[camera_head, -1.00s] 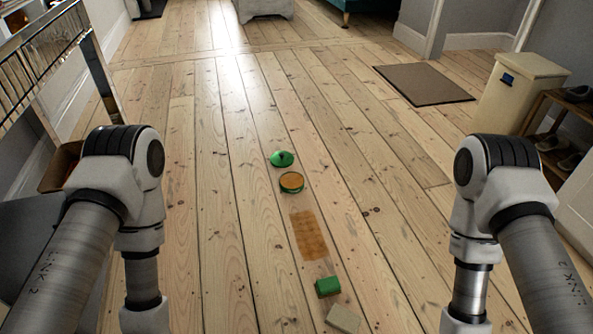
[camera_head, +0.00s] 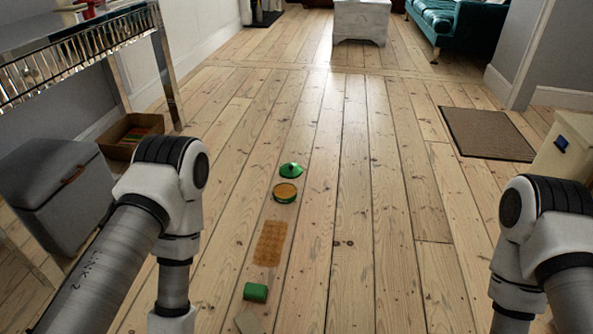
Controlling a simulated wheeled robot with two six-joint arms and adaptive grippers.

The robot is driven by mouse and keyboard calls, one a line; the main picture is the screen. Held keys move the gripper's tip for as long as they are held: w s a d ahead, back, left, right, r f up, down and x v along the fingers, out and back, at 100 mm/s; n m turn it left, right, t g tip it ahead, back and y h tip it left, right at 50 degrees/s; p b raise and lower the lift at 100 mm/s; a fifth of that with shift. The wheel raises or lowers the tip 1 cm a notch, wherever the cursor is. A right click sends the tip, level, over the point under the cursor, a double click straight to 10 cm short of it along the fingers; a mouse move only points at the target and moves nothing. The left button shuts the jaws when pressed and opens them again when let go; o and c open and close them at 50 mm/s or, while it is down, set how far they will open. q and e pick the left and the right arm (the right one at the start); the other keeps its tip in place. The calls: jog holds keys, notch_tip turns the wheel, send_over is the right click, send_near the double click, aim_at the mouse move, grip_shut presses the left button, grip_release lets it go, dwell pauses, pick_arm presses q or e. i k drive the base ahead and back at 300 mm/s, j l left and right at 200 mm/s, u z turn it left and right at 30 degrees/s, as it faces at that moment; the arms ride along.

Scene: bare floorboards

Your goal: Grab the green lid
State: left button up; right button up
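A green lid with a small knob on top (camera_head: 291,170) lies on the floorboards ahead, near the middle of the head view. Just on the near side of it is a round green container with an orange-brown top (camera_head: 285,192). My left arm comes down on the left and my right arm on the right, both well apart from the lid. Both grippers are below the bottom edge of the picture, so their fingers are hidden.
A tan rectangular patch (camera_head: 270,243), a green block (camera_head: 255,292) and a beige block (camera_head: 248,322) lie nearer on the floor. A grey bin (camera_head: 58,190) and a cardboard box (camera_head: 130,135) stand left by a mirrored table. A brown mat (camera_head: 487,134) lies right.

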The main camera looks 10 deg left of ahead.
aim_at(289, 169)
jog(key=i+l+u, duration=0.15)
jog(key=i+l, duration=0.2)
jog(key=i+l+u, duration=0.15)
jog(key=i+l, duration=0.15)
jog(key=l, duration=0.2)
jog(key=i+l+u, duration=0.2)
jog(key=l, duration=0.3)
jog(key=i+u, duration=0.15)
jog(key=i, duration=1)
jog(key=i+l+u, duration=0.15)
jog(key=i, duration=1)
